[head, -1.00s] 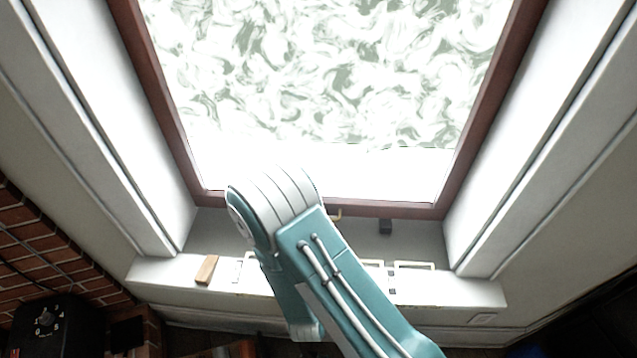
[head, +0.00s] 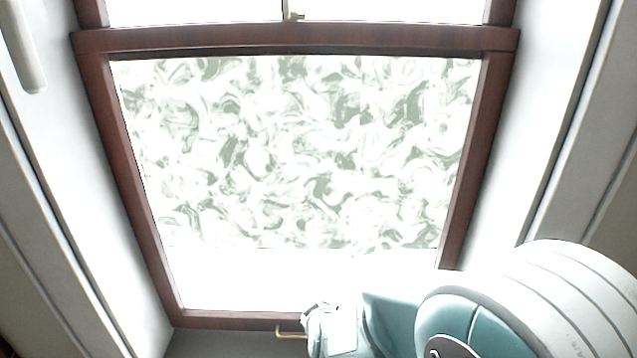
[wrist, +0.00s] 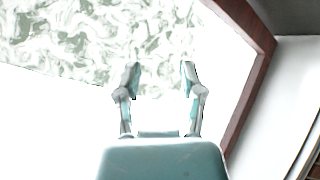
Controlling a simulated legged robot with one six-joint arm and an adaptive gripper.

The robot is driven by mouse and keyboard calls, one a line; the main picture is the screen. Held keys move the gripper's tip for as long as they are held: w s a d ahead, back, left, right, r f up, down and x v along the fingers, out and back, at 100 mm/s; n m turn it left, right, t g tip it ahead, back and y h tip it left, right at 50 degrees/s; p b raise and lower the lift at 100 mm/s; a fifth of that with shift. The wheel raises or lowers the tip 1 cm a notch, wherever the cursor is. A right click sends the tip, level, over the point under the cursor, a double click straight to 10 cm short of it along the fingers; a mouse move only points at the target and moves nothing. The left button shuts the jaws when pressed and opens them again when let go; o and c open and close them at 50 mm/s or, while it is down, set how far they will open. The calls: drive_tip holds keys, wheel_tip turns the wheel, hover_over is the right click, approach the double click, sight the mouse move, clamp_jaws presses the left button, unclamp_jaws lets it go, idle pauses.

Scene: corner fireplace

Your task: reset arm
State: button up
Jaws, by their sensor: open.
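My gripper (wrist: 160,80) shows in the wrist view with its two fingers apart and nothing between them. It points toward the bright window (wrist: 60,40), which fills the left and middle of that view. In the head view my arm's teal and white links fill the lower right, in front of the window's lower right corner. The gripper's fingers cannot be made out there.
The window (head: 300,150) has patterned glass and a dark red-brown frame (head: 290,40). White recess walls stand at left (head: 80,190) and right (head: 535,100). A brass-coloured hook (head: 290,335) is at the frame's bottom edge. The sill is mostly out of view.

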drive_tip(key=s+d+r+m+g, duration=0.2)
drive_tip(key=s+d+r+m, duration=0.1)
drive_tip(key=s+d+r, duration=0.55)
drive_tip(key=s+d+r+m+g+h, duration=0.2)
drive_tip(key=s+d+r+m, duration=0.3)
drive_tip(key=s, duration=0.7)
wheel_tip(320, 180, up, 2)
drive_tip(key=d, duration=0.2)
drive_tip(key=shift+d+r+g, duration=0.2)
drive_tip(key=shift+d+g, duration=0.1)
drive_tip(key=shift+d, duration=0.05)
idle(0.4)
